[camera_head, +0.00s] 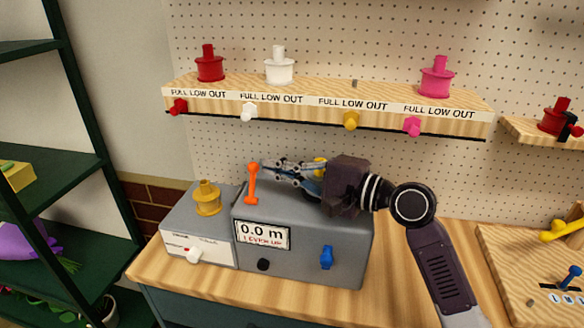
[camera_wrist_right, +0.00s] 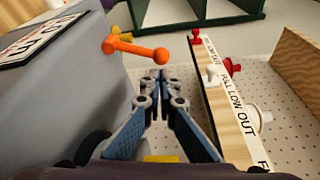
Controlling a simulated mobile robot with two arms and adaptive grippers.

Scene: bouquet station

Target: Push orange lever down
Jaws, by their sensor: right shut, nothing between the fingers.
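The orange lever (camera_head: 253,182) stands upright at the left end of the grey machine (camera_head: 310,245). The machine's display (camera_head: 263,235) reads "0.0 m" and "LEVER UP". My right gripper (camera_head: 268,174) reaches in from the right above the machine, its fingertips close to the lever's right side. It is shut and empty. In the right wrist view the orange lever (camera_wrist_right: 135,48) lies just beyond and left of the shut fingertips (camera_wrist_right: 160,80). A small gap seems to show between them, but contact cannot be ruled out. My left gripper is not in view.
A white-fronted box with a yellow spool (camera_head: 207,198) adjoins the machine on the left. A wooden shelf (camera_head: 330,104) with red, white and pink spools and coloured knobs runs above my gripper. A blue knob (camera_head: 326,257) sits on the machine's front. Dark green shelving stands left.

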